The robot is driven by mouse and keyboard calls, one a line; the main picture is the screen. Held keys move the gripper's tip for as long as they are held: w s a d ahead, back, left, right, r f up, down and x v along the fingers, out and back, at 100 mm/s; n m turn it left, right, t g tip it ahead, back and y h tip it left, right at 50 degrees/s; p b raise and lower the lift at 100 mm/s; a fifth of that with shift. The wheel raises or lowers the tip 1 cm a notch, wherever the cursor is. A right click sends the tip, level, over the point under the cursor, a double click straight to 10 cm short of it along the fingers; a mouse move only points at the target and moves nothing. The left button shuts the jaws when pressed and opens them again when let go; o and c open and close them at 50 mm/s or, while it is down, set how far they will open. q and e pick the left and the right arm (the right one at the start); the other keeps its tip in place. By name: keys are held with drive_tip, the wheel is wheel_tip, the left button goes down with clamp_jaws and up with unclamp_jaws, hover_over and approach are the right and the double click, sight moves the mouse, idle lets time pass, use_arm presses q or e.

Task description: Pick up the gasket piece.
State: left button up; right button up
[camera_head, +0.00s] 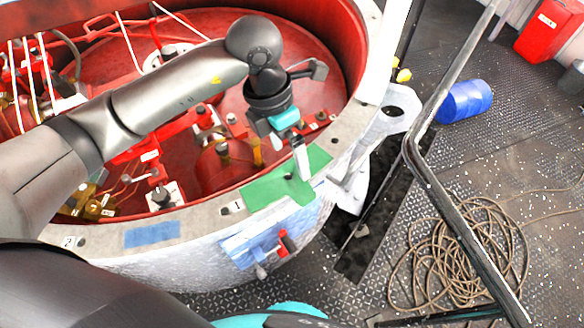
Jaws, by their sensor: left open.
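The likely gasket piece is a flat green piece (262,191) lying on the pale rim (205,222) of the big round red-lined vessel. Its right part runs up along the rim, and a small green tab hangs near its middle. A flat blue piece (152,235) lies farther left on the same rim; I cannot tell for sure which one is meant. My left gripper (290,152) is open and points down just above the green piece's far edge. Nothing shows between its fingers, and I cannot tell whether a fingertip touches the green piece. My right gripper is not in view.
Red pipes and fittings (222,165) fill the vessel's inside. A blue patch with a red-handled fitting (283,243) is on its outer wall. A metal railing (432,185) stands to the right. A coiled rope (460,250) and blue drum (465,101) are on the deck.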

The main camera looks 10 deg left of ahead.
use_arm(q)
drive_tip(key=w+a+y, duration=0.2)
drive_tip(key=a, duration=0.3)
hover_over(275, 185)
drive_tip(key=f, duration=0.9)
drive_tip(key=shift+s+a+f+b, duration=0.2)
drive_tip(key=shift+a+b, duration=0.05)
drive_tip(key=shift+b, duration=0.05)
drive_tip(key=shift+w+d+f, duration=0.15)
drive_tip(key=shift+f, duration=1.25)
drive_tip(key=shift+w+d+f, duration=0.1)
drive_tip(key=shift+d+f, duration=0.05)
drive_tip(key=shift+f, duration=1.25)
drive_tip(key=shift+f+b, duration=0.1)
drive_tip(key=shift+b, duration=0.2)
drive_tip(key=c, duration=1.1)
